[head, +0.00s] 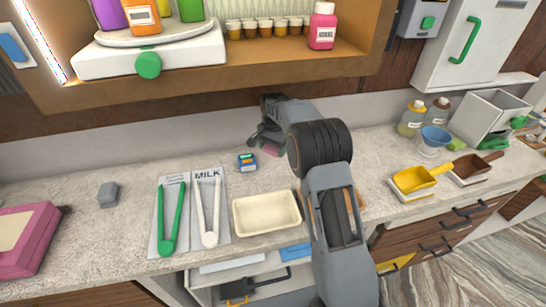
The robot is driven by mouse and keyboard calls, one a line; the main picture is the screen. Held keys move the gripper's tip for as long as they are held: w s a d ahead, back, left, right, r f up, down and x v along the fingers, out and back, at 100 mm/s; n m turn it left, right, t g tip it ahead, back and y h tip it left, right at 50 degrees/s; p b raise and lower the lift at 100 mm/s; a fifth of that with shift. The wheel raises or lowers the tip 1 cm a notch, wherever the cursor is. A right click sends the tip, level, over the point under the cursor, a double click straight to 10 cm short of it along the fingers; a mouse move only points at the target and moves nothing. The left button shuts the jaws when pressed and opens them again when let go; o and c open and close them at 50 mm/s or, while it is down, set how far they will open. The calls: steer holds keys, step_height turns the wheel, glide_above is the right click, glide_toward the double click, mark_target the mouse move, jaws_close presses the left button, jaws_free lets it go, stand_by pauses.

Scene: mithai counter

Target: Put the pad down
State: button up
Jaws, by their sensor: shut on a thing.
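My gripper (258,138) is at the back of the counter, near the wall, reached over by my arm. It is shut on a small pink pad (271,150), of which only a part shows below and beside the fingers. My wrist and arm hide the rest, and I cannot tell whether the pad touches the counter (120,235).
A small blue device (247,162) stands just left of the gripper. A cream tray (266,214) and green and white tongs (172,218) on labelled mats lie nearer the front. Yellow and brown scoops (415,180) are at right. A shelf (270,75) overhangs the back.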

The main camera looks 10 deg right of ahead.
mark_target(273, 163)
steer(key=shift+f+p, duration=0.3)
steer(key=shift+f, duration=2.15)
steer(key=shift+f, duration=0.1)
steer(key=shift+f, duration=0.1)
steer(key=o, duration=0.8)
steer(key=shift+r+b, duration=0.45)
steer(key=shift+r, duration=3.5)
